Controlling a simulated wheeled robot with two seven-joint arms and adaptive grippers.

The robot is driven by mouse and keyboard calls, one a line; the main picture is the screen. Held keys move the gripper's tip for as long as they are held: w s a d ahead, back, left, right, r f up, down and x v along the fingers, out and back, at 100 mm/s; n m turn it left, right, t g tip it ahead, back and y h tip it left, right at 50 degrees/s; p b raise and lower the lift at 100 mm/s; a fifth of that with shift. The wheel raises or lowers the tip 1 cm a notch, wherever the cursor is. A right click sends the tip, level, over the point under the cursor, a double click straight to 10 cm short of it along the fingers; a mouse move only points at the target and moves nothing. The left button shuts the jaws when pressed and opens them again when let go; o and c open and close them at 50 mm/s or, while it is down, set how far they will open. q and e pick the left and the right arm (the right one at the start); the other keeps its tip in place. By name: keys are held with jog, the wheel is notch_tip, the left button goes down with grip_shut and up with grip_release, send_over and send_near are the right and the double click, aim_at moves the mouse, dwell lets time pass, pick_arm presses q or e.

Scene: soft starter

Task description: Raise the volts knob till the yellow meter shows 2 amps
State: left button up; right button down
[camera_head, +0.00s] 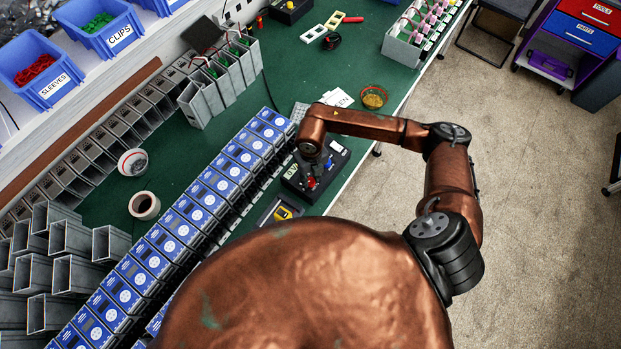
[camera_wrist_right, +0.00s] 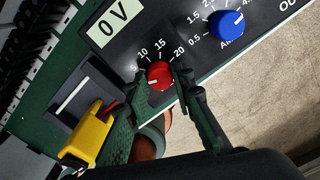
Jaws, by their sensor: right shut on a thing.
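The black supply unit (camera_head: 336,148) stands on the green bench in the head view. In the right wrist view its display (camera_wrist_right: 113,24) reads 0 V. The red volts knob (camera_wrist_right: 159,74) has a scale marked 5 to 20, and its pale mark points lower left. My right gripper (camera_wrist_right: 165,92) is shut on the red knob, one finger on each side. In the head view my right gripper (camera_head: 314,175) is over the unit. The blue amps knob (camera_wrist_right: 228,24) is beside it. The yellow meter (camera_wrist_right: 91,134) lies close by, also in the head view (camera_head: 283,212); its reading is not legible. My left gripper is not in view.
A long row of blue-faced starters (camera_head: 188,207) runs left of the unit. A small amber bowl (camera_head: 373,97) and a white card (camera_head: 338,97) lie behind it. A tape roll (camera_head: 144,205) stands farther left. The bench edge and open floor are right.

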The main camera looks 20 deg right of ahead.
aim_at(311, 181)
jog(key=m, duration=0.4)
jog(key=shift+m+b, duration=0.3)
jog(key=shift+m, duration=0.1)
dwell(0.4)
jog(key=c, duration=1.7)
grip_release()
jog(key=shift+o, duration=0.2)
jog(key=shift+r, duration=0.15)
notch_tip(311, 181, up, 12)
